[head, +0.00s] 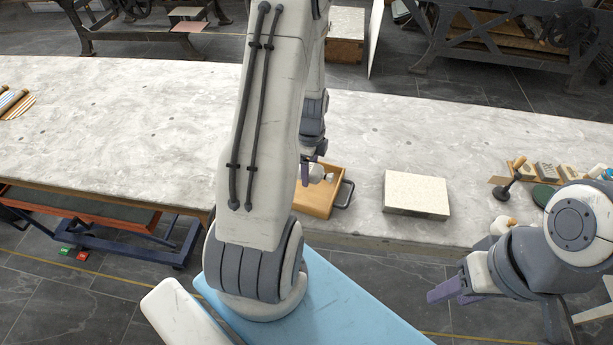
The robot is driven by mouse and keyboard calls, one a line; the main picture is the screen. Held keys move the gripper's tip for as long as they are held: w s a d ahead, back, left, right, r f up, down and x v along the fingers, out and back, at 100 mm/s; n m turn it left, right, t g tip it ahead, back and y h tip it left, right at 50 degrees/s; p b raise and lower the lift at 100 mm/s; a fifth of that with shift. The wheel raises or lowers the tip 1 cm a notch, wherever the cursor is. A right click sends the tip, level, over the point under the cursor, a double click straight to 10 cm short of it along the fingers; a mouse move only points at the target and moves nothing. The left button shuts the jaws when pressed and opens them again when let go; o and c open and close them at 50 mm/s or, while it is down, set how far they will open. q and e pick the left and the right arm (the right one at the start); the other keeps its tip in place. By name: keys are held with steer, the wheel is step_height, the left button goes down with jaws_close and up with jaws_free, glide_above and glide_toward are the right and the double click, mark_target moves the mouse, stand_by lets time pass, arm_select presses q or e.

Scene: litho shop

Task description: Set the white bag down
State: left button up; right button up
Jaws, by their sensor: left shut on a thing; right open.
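My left gripper (312,172) reaches down over the near part of the stone-topped table, by a wooden tray (315,206). It is shut on a small white thing, which seems to be the white bag (329,177). The bag is at or just above the tray; I cannot tell whether it touches it. My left arm hides part of the tray and the bag is mostly small and partly covered. My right gripper (455,291) is open and empty, off the table's front edge at the lower right.
A pale stone slab (416,192) lies right of the tray, whose dark handle (345,194) faces it. A dark tool with a wooden knob (510,180), wooden blocks (545,171) and a green disc (545,195) are at the right. The table's left part is mostly clear.

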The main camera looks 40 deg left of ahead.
arm_select(q)
steer(key=shift+s+a+f, duration=0.2)
steer(key=shift+a, duration=0.05)
steer(key=shift+s+f, duration=0.1)
steer(key=shift+f, duration=1.95)
steer(key=shift+f, duration=0.2)
steer(key=o, duration=1.2)
steer(key=shift+o, duration=0.2)
steer(key=shift+r, duration=0.1)
step_height(320, 180, up, 12)
steer(key=shift+r, duration=0.15)
